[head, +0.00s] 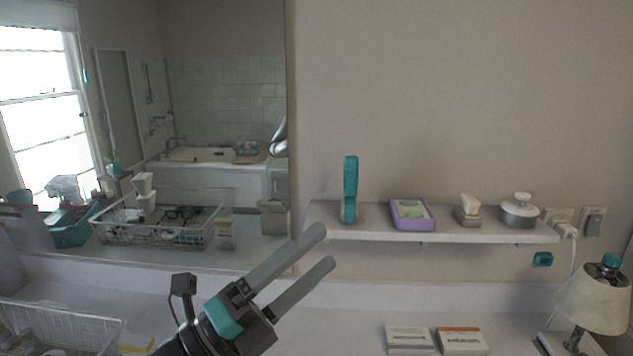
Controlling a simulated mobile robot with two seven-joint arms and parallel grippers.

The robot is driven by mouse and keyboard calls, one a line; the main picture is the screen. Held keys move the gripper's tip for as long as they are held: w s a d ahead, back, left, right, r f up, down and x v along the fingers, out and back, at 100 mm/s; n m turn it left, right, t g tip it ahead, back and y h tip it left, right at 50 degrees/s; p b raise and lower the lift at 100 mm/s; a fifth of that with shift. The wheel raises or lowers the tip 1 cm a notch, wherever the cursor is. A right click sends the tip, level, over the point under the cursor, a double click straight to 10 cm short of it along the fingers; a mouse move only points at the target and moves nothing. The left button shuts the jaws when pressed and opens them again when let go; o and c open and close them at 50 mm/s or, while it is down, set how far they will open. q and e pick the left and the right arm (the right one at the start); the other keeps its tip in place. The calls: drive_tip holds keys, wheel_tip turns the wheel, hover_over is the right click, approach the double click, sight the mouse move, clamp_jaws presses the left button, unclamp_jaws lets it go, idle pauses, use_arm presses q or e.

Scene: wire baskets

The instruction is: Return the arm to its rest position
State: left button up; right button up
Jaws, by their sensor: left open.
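My left gripper (318,248) comes in from the bottom, a little left of the middle of the head view. Its two long grey fingers point up and to the right. They are spread apart with nothing between them. The gripper appears in front of the counter and the lower edge of the mirror, left of the wall shelf. My right gripper is out of view.
A white shelf (470,234) holds a teal item (350,190), a purple tray (412,226), a brush (468,210) and a lidded jar (519,212). Below are a wire basket (85,324), small boxes (461,341) and a lamp (594,300). The mirror (220,90) reflects a bathtub.

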use_arm(q)
drive_tip(key=w+a+f+n+t+y, duration=0.25)
drive_tip(key=a+n+t+y, duration=0.2)
drive_tip(key=n+y, duration=0.35)
drive_tip(key=w+a+f+n+t+y, duration=0.2)
drive_tip(key=a+f+n+t+y, duration=0.15)
drive_tip(key=a+n+y, duration=0.55)
drive_tip(key=s+a+f+n+g+y, duration=0.1)
drive_tip(key=s+f+n+g, duration=0.1)
drive_tip(key=f+n+g, duration=0.3)
drive_tip(key=s+a+f+n+g+y, duration=0.1)
drive_tip(key=a+f+n+y, duration=0.1)
drive_tip(key=f+n, duration=0.35)
drive_tip(key=s+d+f+n+g+h, duration=0.1)
drive_tip(key=s+f+n+g, duration=0.2)
drive_tip(key=s+f+g, duration=1.25)
drive_tip(key=s+f+t+b, duration=0.15)
drive_tip(key=s+f, duration=0.25)
drive_tip(key=f, duration=1)
drive_tip(key=s+f+t+b, duration=0.1)
drive_tip(key=s+f+b, duration=0.15)
drive_tip(key=f, duration=1.15)
drive_tip(key=s+a+f+b, duration=0.2)
drive_tip(key=s+f+b, duration=0.1)
drive_tip(key=s+f, duration=1.2)
drive_tip(key=shift+s+a+f+g, duration=0.3)
drive_tip(key=shift+f+g, duration=0.1)
drive_tip(key=shift+f, duration=0.4)
drive_tip(key=shift+o, duration=0.2)
drive_tip(key=shift+m, duration=0.25)
